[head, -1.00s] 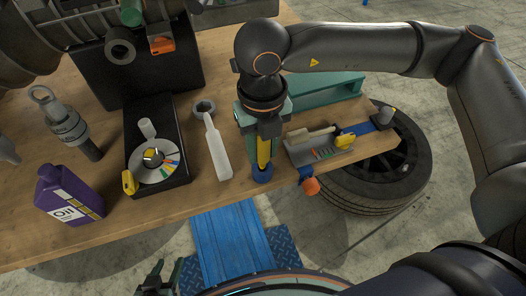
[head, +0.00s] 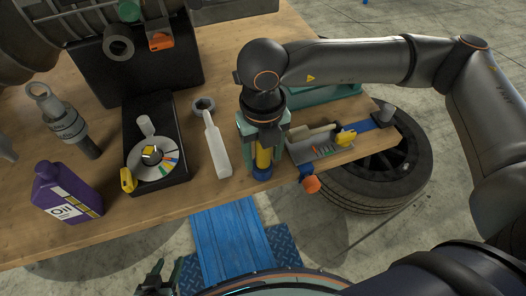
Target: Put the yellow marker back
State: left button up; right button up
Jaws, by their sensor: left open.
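The yellow marker (head: 263,158) is upright between the fingers of my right gripper (head: 263,148), which points down over the front part of the bench. The gripper looks shut on it, and the fingers hide its upper part. Directly below, at the marker's lower end, is a small round blue piece (head: 262,173) near the bench's front edge. I cannot tell how deep the marker sits in it. My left gripper (head: 158,279) is open and empty, low in the view in front of the bench.
A purple oil bottle (head: 68,194) stands further left. To the right are a tray of tools (head: 320,147), an orange knob (head: 311,184) and a tyre (head: 390,180).

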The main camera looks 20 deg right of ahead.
jog(key=shift+r+p, duration=0.2)
jog(key=shift+p, duration=0.25)
jog(key=shift+r, duration=0.15)
jog(key=r, duration=0.3)
jog(key=r+b, duration=0.1)
jog(key=r, duration=0.6)
jog(key=shift+d+r+b, duration=0.2)
jog(key=shift+d+b, duration=0.05)
jog(key=shift+b, duration=0.15)
jog(key=shift+r, duration=0.75)
jog(key=shift+s, duration=0.1)
